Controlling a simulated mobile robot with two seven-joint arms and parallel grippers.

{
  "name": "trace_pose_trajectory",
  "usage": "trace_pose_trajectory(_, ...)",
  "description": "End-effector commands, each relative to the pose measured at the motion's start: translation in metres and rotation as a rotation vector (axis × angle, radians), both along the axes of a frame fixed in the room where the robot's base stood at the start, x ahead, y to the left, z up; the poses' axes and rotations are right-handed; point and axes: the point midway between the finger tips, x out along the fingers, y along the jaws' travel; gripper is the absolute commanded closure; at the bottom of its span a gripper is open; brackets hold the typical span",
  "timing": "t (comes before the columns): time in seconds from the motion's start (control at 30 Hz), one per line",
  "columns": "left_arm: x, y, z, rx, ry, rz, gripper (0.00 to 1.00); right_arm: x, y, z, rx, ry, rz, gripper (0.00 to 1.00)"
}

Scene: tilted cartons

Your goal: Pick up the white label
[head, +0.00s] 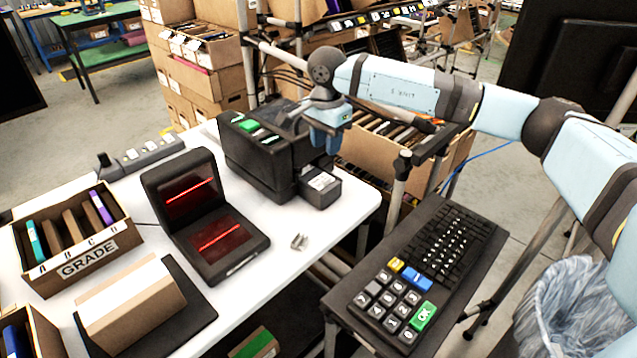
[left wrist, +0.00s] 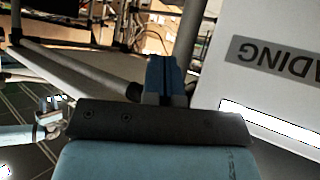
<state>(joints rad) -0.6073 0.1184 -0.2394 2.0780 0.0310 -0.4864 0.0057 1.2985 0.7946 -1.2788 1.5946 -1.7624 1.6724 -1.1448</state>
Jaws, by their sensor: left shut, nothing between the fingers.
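A small white label (head: 321,181) with dark print shows at the front of the black printer (head: 262,150), at the table's right edge in the head view. My right gripper (head: 330,146) hangs just above and behind the label, beside the printer, apart from the label in the picture. Its blue fingers are small and seen from an angle, so I cannot tell their gap. My left gripper (left wrist: 165,75) shows in the left wrist view with its blue fingers together and nothing between them. It is out of the head view.
A black scanner (head: 212,225) with red lines stands mid-table. A GRADE box (head: 85,262) and a carton on a black mat (head: 180,325) are at left. A black keyboard (head: 440,240) is at right. A small crumpled piece (head: 299,242) lies near the table edge.

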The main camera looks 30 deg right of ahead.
Motion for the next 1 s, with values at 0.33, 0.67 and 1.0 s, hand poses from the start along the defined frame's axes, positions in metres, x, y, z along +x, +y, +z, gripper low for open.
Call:
trace_pose_trajectory(0.33,0.0,0.003,-0.001,0.009,-0.001,-0.006,1.0,0.0,0.001,-0.054,0.004,0.001,-0.002,0.67)
trace_pose_trajectory(0.67,0.0,0.003,0.0,0.008,-0.002,-0.006,1.0,0.004,0.001,-0.084,0.003,0.002,-0.001,0.67)
trace_pose_trajectory(1.0,0.0,0.0,0.0,0.0,-0.001,0.001,1.0,0.005,0.0,-0.109,0.005,0.0,-0.001,0.67)
